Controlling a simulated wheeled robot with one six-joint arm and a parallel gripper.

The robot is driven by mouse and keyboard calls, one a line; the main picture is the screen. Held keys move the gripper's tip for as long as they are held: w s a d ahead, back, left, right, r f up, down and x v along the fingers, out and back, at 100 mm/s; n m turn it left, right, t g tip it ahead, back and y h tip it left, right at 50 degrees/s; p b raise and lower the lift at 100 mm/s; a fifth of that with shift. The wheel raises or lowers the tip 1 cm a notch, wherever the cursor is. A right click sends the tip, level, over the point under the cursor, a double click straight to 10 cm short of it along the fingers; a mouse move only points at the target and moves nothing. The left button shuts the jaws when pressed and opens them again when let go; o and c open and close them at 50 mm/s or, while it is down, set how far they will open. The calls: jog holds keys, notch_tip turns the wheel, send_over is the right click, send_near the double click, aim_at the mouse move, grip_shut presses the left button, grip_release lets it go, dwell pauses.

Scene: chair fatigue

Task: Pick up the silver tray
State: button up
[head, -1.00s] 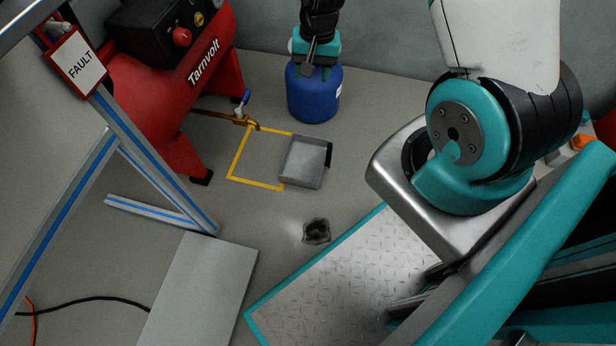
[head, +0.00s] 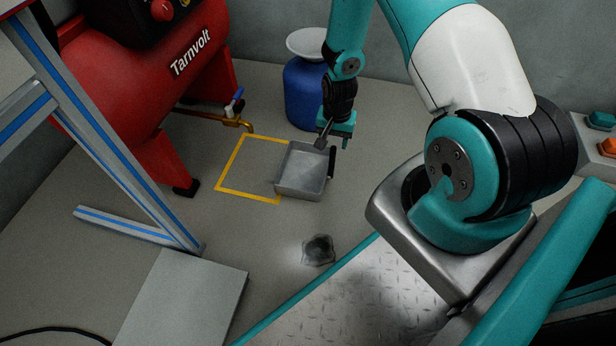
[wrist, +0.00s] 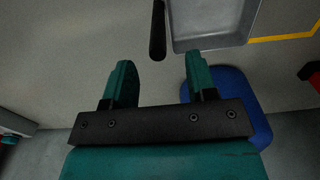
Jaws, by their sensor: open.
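The silver tray (head: 303,172) is a shallow, square metal pan with a black handle (head: 332,162) on its right side. It lies on the floor, overlapping the right part of a yellow taped square. My gripper (head: 338,138) is just behind the handle in the head view, apart from it as far as I can tell. In the wrist view the two teal fingers of my gripper (wrist: 155,85) are spread with nothing between them. The black handle (wrist: 157,30) is ahead of the gap between them, and the tray (wrist: 208,22) is ahead of the right finger.
A blue cylinder (head: 303,95) with a pale round top stands behind the tray. A dark hole or stain (head: 318,250) marks the floor in front. Bare floor lies around the tray.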

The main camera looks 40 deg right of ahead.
aim_at(334, 148)
jog(key=shift+s+a+f+b, duration=0.1)
jog(key=shift+f+b, duration=1.15)
jog(key=shift+f, duration=0.35)
jog(key=shift+s+f+b, duration=0.1)
jog(key=shift+f+b, duration=1.1)
jog(key=shift+f, duration=0.35)
jog(key=shift+r, duration=0.1)
grip_shut()
